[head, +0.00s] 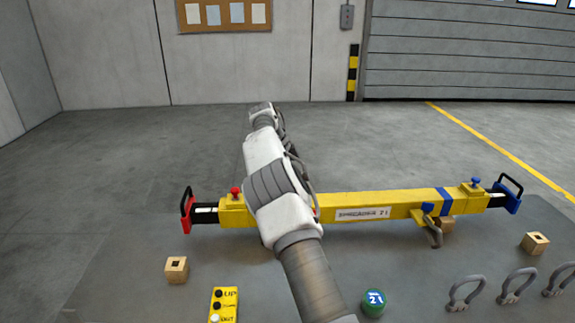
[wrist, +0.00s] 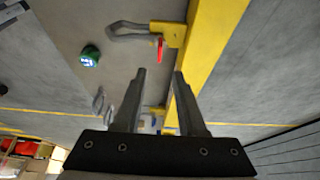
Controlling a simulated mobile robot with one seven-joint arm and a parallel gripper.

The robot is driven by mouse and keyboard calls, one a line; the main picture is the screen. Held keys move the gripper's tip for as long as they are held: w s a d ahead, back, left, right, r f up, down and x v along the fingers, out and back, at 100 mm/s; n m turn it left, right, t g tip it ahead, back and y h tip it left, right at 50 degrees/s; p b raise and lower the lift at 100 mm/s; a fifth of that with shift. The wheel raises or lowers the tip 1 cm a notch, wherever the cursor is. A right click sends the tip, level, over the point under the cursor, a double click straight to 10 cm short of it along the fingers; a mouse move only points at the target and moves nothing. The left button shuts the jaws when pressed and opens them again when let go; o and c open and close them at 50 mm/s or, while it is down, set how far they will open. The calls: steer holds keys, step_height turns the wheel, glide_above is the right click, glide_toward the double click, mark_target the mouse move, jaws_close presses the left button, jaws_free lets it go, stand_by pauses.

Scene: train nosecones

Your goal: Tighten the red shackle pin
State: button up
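The red shackle pin (wrist: 159,48) shows in the wrist view as a small red piece at a yellow lug (wrist: 168,34) on the side of the yellow beam (wrist: 207,35). A grey shackle (wrist: 128,32) sticks out to the left of that lug. My gripper (wrist: 159,74) is open and empty, its fingertips pointing toward the red pin and apart from it. My fingers cannot be made out there.
A blue-pinned shackle (head: 432,232) hangs at the beam's right part. Loose shackles (head: 466,292), a green round item (head: 373,302), a yellow control box (head: 223,303) and wooden blocks (head: 177,269) lie on the grey surface. The floor behind the beam is clear.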

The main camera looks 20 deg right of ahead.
steer(key=p+v, duration=0.2)
steer(key=v, duration=0.5)
steer(key=shift+r, duration=0.1)
